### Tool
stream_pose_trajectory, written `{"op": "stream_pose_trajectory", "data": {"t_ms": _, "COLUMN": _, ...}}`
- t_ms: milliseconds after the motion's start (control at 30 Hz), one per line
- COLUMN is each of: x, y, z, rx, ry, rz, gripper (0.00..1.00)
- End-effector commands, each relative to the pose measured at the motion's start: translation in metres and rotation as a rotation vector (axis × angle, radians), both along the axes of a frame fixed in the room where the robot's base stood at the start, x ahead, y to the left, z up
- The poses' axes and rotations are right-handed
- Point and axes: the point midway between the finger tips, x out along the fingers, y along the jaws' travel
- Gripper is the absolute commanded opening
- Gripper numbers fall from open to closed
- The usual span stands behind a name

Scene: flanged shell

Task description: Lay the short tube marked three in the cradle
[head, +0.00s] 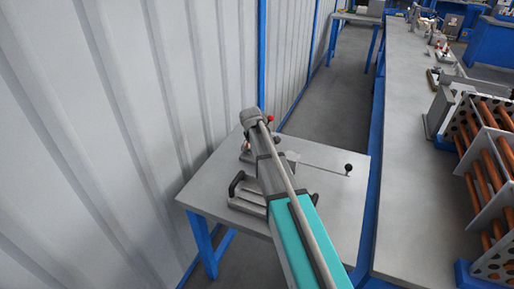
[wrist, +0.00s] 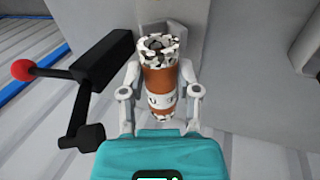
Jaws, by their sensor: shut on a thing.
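My gripper (wrist: 160,78) is shut on a short tube (wrist: 158,78) in the wrist view, with one finger on each side. The tube has copper-brown bands and white, dark-speckled end bands, and its far end faces up the picture. A white band near my palm carries dark marks that are too small to read. In the head view my arm reaches over a small grey table and hides the gripper and tube. A grey metal fixture (head: 245,198) stands on that table, partly behind my arm. I cannot make out the cradle for certain in either view.
A black lever with a red knob (wrist: 24,70) stands left of the tube. A rod with a black knob (head: 348,168) extends over the small table (head: 335,215). A corrugated wall (head: 120,110) is at left. A long bench (head: 405,130) and a rack of copper tubes (head: 490,180) are at right.

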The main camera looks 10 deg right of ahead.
Motion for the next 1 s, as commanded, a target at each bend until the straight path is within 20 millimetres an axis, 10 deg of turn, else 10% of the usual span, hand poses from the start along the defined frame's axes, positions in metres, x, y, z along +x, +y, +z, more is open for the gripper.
{"op": "stream_pose_trajectory", "data": {"t_ms": 800, "x": 0.004, "y": -0.003, "z": -0.023, "rx": 0.003, "ry": 0.006, "rz": 0.001, "gripper": 0.0}}
{"op": "stream_pose_trajectory", "data": {"t_ms": 833, "x": 0.004, "y": -0.003, "z": -0.023, "rx": 0.003, "ry": 0.006, "rz": 0.001, "gripper": 0.56}}
{"op": "stream_pose_trajectory", "data": {"t_ms": 1000, "x": 0.005, "y": -0.003, "z": -0.022, "rx": 0.003, "ry": 0.004, "rz": 0.001, "gripper": 0.88}}
